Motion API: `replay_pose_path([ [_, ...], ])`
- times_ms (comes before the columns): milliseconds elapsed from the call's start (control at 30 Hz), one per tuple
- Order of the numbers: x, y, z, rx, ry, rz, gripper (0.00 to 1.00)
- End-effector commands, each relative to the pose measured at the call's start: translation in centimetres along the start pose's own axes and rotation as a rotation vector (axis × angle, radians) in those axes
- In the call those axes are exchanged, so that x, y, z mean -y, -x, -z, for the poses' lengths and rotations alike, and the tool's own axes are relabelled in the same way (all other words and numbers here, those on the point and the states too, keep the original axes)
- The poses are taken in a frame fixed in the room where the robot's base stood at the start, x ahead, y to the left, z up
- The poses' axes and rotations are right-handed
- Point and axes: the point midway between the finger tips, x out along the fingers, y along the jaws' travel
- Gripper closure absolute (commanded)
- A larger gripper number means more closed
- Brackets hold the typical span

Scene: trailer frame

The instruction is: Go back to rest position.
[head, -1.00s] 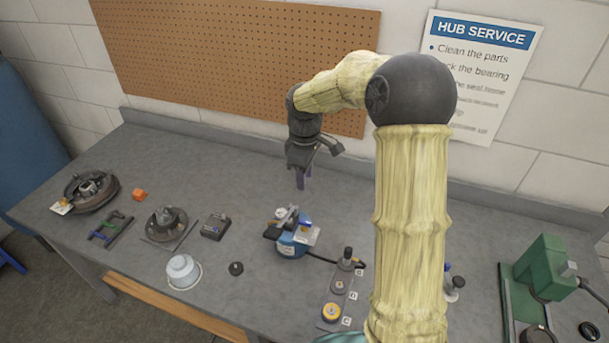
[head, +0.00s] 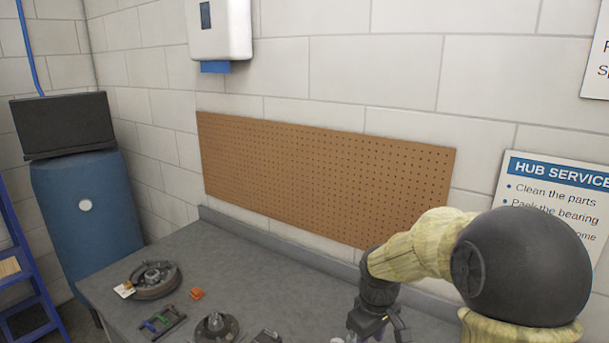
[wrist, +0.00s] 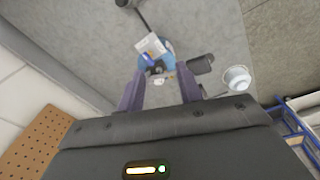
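My gripper shows in the wrist view (wrist: 160,88) as two purple fingers held well apart, with nothing between them but a view down to the bench. In the head view its dark wrist part shows at the bottom right, in front of the wall below the pegboard; its fingers are cut off by the picture's lower edge. My pale, cream-covered arm with its dark round joint fills the lower right corner of the head view.
The grey bench (head: 240,268) holds a hub disc (head: 154,280), an orange block (head: 197,293) and a small tool rack (head: 163,322). The wrist view shows a blue device (wrist: 155,57) and a white cup (wrist: 237,79) below. A pegboard (head: 310,170) hangs behind; a blue drum (head: 88,210) stands left.

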Motion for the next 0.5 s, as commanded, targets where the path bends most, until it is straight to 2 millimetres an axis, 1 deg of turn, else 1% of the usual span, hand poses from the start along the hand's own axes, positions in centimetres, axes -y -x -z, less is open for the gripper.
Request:
replay_pose_path([
  [33, 0.9, 0.1, -1.3, -0.010, -0.060, -0.009, 0.65],
  [300, 4.9, -0.1, -8.1, -0.104, -0.439, -0.032, 0.65],
  [400, 6.1, -0.2, -9.9, -0.134, -0.544, -0.030, 0.65],
  [500, 6.6, -0.3, -10.8, -0.150, -0.601, -0.029, 0.65],
])
